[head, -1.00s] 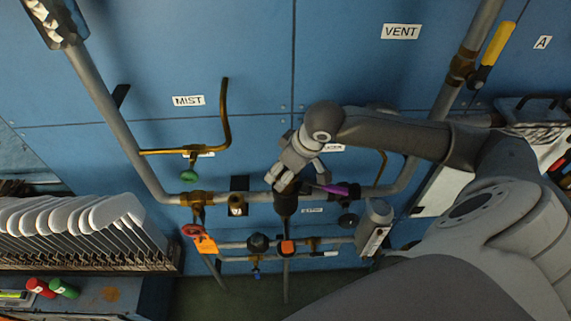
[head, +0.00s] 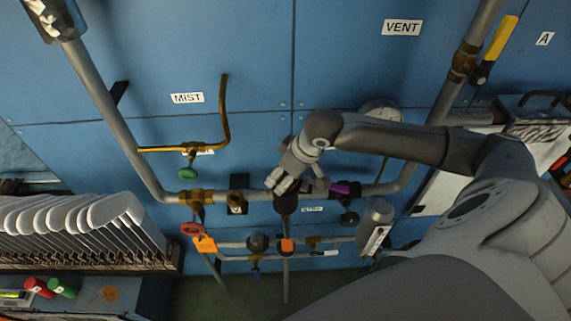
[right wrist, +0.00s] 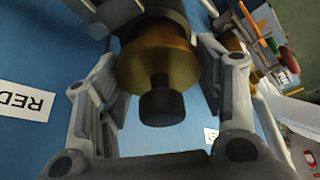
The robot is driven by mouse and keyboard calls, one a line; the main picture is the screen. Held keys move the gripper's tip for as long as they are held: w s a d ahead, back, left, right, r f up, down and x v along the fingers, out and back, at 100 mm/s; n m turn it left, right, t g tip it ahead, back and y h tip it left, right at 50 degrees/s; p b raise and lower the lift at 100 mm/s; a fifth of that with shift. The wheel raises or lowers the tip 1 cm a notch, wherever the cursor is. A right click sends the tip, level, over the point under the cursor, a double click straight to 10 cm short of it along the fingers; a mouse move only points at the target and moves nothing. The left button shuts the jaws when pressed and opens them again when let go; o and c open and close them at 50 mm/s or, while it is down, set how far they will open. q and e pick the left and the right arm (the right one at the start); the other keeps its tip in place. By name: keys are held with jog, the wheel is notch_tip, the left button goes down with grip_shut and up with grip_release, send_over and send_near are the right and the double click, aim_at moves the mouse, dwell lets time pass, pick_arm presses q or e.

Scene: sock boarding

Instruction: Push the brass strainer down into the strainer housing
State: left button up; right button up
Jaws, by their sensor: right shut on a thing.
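My right gripper (head: 283,184) is at the dark strainer housing (head: 285,205) on the grey pipe, in the middle of the head view. In the right wrist view its fingers (right wrist: 158,72) stand on both sides of the brass strainer (right wrist: 158,55) and are shut on it. The strainer shows as a round brass disc with a black knob (right wrist: 161,104) facing the camera. The dark housing (right wrist: 158,14) lies directly behind it. How deep the strainer sits is hard to tell. In the head view the gripper hides the strainer. My left gripper is not in view.
Grey pipes run across the blue panel wall (head: 350,60). A purple part (head: 346,188) sits close right of the gripper. A red handwheel (head: 192,229) with an orange tag (head: 204,244) and a green handwheel (head: 188,174) are to the left. A gauge (head: 381,110) is behind my arm.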

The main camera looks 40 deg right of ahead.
jog(key=shift+f+b, duration=0.4)
jog(key=shift+f, duration=0.8)
jog(key=o, duration=1.3)
jog(key=shift+r, duration=0.1)
jog(key=v, duration=1.2)
